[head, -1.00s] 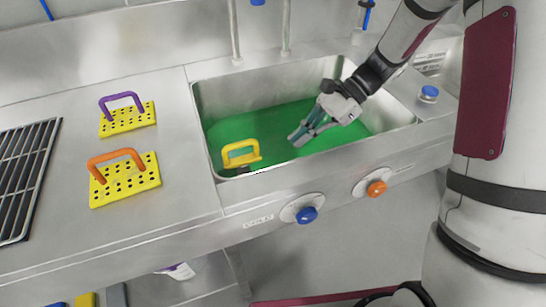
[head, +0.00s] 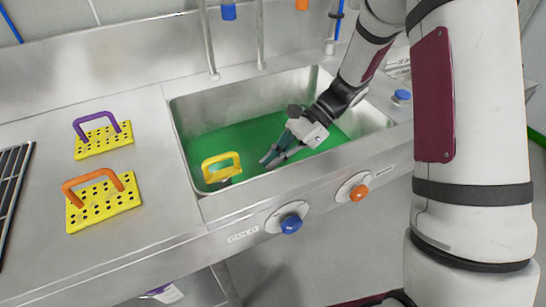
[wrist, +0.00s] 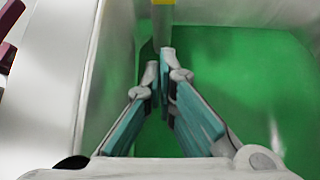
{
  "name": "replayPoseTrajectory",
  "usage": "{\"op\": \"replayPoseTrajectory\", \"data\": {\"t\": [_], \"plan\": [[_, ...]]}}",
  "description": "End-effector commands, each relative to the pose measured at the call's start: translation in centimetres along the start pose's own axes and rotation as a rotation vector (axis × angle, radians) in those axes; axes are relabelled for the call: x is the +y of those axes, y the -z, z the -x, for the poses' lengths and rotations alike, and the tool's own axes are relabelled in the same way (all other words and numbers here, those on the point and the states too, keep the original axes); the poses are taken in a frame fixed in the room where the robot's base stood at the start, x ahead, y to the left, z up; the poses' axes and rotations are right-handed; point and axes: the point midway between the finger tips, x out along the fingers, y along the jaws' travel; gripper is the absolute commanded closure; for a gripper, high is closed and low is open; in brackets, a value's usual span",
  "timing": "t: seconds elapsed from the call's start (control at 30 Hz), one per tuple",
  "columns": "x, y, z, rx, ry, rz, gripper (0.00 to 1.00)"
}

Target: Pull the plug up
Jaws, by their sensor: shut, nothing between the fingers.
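The plug (head: 221,167) has a yellow loop handle that stands up out of green liquid at the front left of the sink (head: 196,196). Its lower part is hardly visible. My gripper (head: 267,163) is inside the sink, just to the right of the handle and apart from it, pointing down and left. In the wrist view, the gripper's teal fingers (wrist: 158,68) come together at the tips with nothing between them. A bit of yellow (wrist: 181,75) shows just beyond the tips, partly hidden.
Yellow perforated plates with a purple handle (head: 96,130) and an orange handle (head: 95,196) lie on the counter left of the sink. A blue knob (head: 290,223) and an orange knob (head: 358,192) are on the front panel. The sink's front wall is close to my gripper.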

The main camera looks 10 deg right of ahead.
Motion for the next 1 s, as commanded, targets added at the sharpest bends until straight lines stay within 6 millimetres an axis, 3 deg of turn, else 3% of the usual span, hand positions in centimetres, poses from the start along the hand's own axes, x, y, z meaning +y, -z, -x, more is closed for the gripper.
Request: {"op": "replayPoseTrajectory", "data": {"t": [0.37, 0.6, 1.0], "plan": [[0.1, 0.0, -7.6, -0.001, -0.004, -0.001, 1.00], [0.0, -2.5, -5.2, 0.001, 0.001, 0.003, 1.00], [0.0, -3.1, -4.7, 0.000, 0.000, 0.000, 1.00]]}}
